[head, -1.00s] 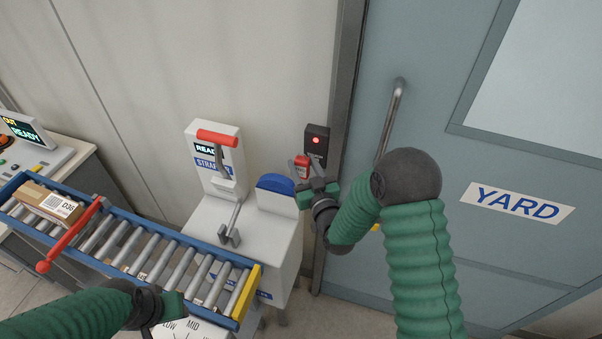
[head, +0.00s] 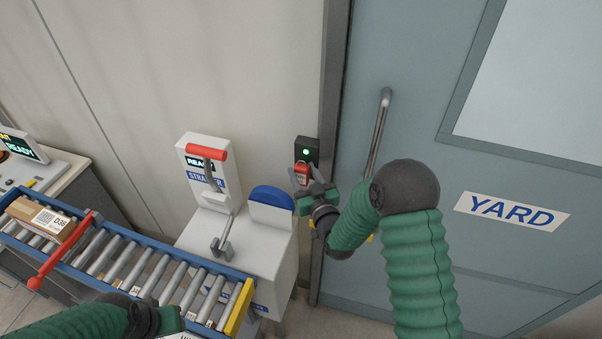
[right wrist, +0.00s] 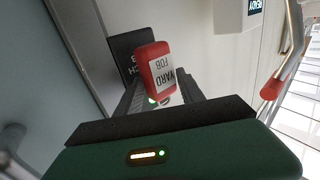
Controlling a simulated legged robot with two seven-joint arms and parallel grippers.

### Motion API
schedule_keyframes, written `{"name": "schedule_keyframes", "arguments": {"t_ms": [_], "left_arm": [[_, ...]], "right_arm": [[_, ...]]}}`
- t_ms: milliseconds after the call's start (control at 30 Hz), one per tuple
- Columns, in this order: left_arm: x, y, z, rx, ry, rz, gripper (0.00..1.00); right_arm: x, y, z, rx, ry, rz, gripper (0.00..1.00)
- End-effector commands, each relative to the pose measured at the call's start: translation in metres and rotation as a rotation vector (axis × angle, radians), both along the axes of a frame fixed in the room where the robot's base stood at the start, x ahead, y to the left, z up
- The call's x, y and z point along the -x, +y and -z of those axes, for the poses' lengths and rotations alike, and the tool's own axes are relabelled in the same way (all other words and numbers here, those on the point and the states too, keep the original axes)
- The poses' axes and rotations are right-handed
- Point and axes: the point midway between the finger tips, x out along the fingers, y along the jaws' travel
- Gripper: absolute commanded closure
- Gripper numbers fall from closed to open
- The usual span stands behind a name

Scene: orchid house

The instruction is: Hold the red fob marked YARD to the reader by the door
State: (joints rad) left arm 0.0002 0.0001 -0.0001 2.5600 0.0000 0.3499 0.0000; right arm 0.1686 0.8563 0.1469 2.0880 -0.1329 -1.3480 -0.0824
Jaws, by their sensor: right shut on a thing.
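The red fob (right wrist: 156,70) has a white label reading YARD FOB and sits between the fingers of my right gripper (right wrist: 163,92) in the right wrist view. In the head view my right gripper (head: 304,181) holds the fob (head: 301,170) at the lower part of the black reader (head: 307,150). The reader shows a green light. The reader's dark plate (right wrist: 128,58) is just behind the fob in the right wrist view; I cannot tell whether they touch. My left arm shows at the lower left of the head view, its fingers out of sight.
The blue-grey door (head: 420,130) marked YARD, with a long handle (head: 377,130), is right of the reader. A white strapper machine (head: 212,165) stands to the left. A roller conveyor (head: 140,265) carries a carton (head: 38,215).

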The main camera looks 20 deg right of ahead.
Motion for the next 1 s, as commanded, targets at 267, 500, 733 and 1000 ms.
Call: {"name": "schedule_keyframes", "arguments": {"t_ms": [267,500,733,1000], "left_arm": [[0.000,0.000,0.000,0.000,0.000,0.001,0.64],[0.000,0.000,0.003,0.000,0.000,0.000,0.64],[0.000,0.000,0.007,0.000,0.000,0.000,0.64],[0.000,0.000,0.012,0.000,0.000,0.000,0.64]], "right_arm": [[0.000,0.002,0.000,0.001,0.000,0.000,0.95],[0.020,0.017,0.000,0.002,0.001,-0.003,0.95],[0.043,0.032,0.000,0.001,0.001,-0.003,0.95],[0.070,0.051,0.001,0.000,0.001,-0.004,0.95]]}}
